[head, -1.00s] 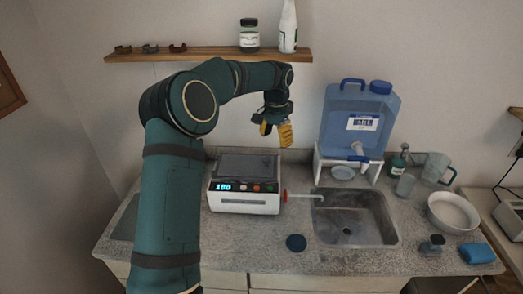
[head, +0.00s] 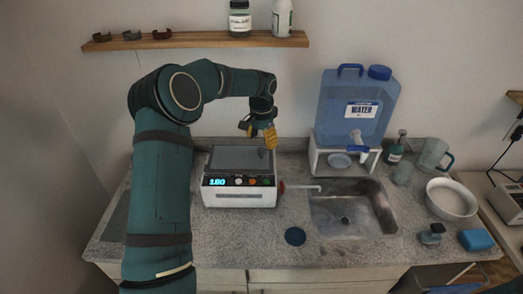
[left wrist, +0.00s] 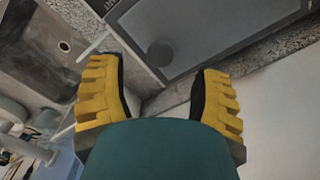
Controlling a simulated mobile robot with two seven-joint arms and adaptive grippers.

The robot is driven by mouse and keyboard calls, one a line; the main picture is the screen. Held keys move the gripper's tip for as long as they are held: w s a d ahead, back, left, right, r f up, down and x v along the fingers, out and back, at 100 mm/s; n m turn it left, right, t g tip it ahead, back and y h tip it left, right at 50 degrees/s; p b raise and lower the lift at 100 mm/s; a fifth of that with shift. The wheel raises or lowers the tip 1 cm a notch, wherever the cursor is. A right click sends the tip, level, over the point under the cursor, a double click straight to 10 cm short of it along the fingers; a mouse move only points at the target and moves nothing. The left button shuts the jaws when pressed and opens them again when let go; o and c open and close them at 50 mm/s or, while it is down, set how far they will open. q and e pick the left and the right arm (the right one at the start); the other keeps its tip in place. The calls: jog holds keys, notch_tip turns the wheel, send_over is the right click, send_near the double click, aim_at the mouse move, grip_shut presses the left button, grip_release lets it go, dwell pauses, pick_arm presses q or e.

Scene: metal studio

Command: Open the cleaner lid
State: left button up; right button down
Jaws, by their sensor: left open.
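The cleaner (head: 238,196) is a white box on the counter with a lit display, a row of buttons and a dark grey lid (head: 240,161). The lid lies shut on top. My left gripper (head: 258,132) is open and empty, with yellow fingers pointing down above the lid's back right part. In the left wrist view the lid (left wrist: 215,30) shows beyond the open fingers (left wrist: 160,80), with a dark round spot on it. The fingers look apart from the lid. My right gripper is not in view.
A sink (head: 350,212) with a tap is right of the cleaner. A blue water container (head: 350,100) stands on a white stand behind the sink. A wooden shelf (head: 200,41) with bottles hangs above.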

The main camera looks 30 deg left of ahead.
aim_at(261, 150)
pick_arm(q)
jog(key=shift+f, duration=2.35)
grip_shut()
